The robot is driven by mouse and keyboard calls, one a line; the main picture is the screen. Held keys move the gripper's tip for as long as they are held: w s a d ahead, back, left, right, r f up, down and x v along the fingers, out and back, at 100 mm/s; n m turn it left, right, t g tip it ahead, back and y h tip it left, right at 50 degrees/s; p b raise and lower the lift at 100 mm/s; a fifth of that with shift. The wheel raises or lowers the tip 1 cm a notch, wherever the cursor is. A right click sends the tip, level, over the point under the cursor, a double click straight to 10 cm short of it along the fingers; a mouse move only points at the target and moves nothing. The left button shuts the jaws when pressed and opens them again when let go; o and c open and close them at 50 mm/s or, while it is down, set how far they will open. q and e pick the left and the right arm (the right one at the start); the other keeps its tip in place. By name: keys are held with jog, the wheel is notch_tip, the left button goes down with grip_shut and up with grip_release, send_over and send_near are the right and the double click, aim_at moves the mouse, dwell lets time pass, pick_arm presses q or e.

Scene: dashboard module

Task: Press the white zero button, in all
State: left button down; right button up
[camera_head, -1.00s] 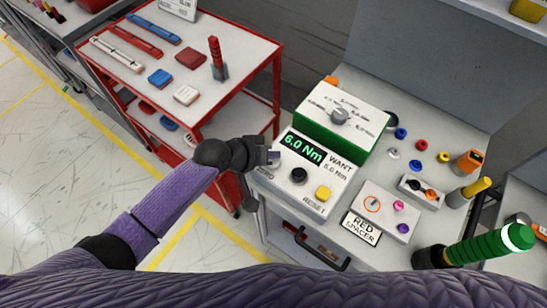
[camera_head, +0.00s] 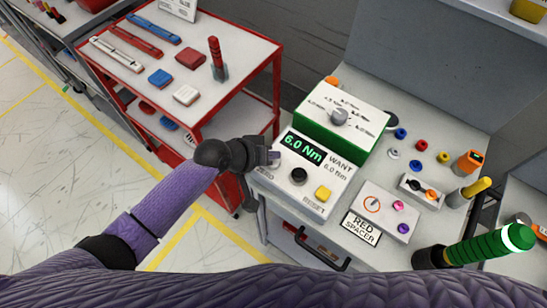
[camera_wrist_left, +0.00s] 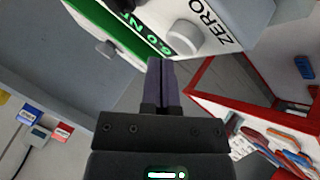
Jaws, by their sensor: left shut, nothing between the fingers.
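The meter box (camera_head: 325,192) has a green display (camera_head: 302,147) reading 6.0 Nm, with "WANT 6.0 Nm" printed beside it. The white zero button (camera_wrist_left: 185,36) shows in the left wrist view beside the word ZERO. In the head view my left gripper hides it. My left gripper (camera_head: 273,158) is shut and empty at the left edge of the meter box. In the left wrist view its fingertips (camera_wrist_left: 160,64) are just below and left of the button; I cannot tell if they touch it. My right gripper is out of view.
A black knob (camera_head: 299,175) and a yellow reset button (camera_head: 323,193) sit on the meter box. Behind it is a green box (camera_head: 343,118) with a grey dial. A red cart (camera_head: 240,62) stands left. A green-handled tool (camera_head: 490,246) is at lower right.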

pick_arm(q)
jog(key=shift+f, duration=0.1)
dwell(0.3)
jog(key=shift+f, duration=0.35)
jog(key=shift+f+b, duration=0.5)
jog(key=shift+b, duration=0.15)
dwell(0.4)
jog(key=shift+r+p, duration=0.95)
jog(key=shift+p, duration=0.05)
notch_tip(320, 180, up, 5)
jog(key=p, duration=0.5)
jog(key=shift+r, duration=0.1)
dwell(0.4)
